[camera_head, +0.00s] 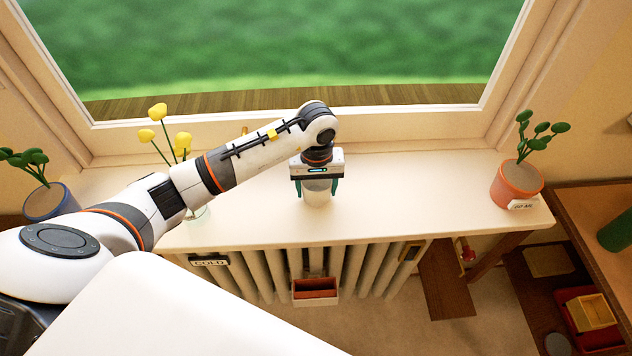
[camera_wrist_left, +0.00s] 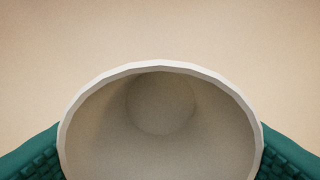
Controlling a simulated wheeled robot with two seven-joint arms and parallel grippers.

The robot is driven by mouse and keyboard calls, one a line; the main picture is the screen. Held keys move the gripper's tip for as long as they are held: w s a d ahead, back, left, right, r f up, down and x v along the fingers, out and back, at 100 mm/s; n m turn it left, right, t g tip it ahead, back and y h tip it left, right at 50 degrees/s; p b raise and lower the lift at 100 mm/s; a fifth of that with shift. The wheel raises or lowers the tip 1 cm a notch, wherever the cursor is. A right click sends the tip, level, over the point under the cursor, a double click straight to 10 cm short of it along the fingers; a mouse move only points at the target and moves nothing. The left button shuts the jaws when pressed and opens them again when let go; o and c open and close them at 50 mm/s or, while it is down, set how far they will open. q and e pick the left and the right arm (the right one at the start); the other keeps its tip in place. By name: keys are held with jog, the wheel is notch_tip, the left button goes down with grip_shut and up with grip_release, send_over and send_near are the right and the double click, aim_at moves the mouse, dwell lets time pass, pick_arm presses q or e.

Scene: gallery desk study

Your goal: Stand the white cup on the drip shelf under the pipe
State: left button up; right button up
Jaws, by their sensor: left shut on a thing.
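The white cup (camera_head: 317,197) is between the green fingers of my left gripper (camera_head: 316,188), over the middle of the windowsill. The gripper is shut on it from above. In the left wrist view the cup's open rim (camera_wrist_left: 160,66) faces the camera, with a green finger on each side; the cup looks empty. I cannot tell whether its base touches the sill. A brown wooden shelf (camera_head: 446,285) lies lower right, beside the radiator, near a red valve (camera_head: 467,250); it looks like the drip shelf. The pipe is not clearly visible. My right gripper is not in view.
A clear vase (camera_head: 196,215) with yellow flowers stands left of the cup, partly behind my arm. Potted plants stand in a blue pot (camera_head: 48,203) and a terracotta pot (camera_head: 516,184). A red box (camera_head: 315,291) hangs on the radiator (camera_head: 355,270).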

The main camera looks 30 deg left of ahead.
pick_arm(q)
jog(key=shift+f, duration=0.2)
jog(key=o, duration=1)
jog(key=shift+r, duration=0.1)
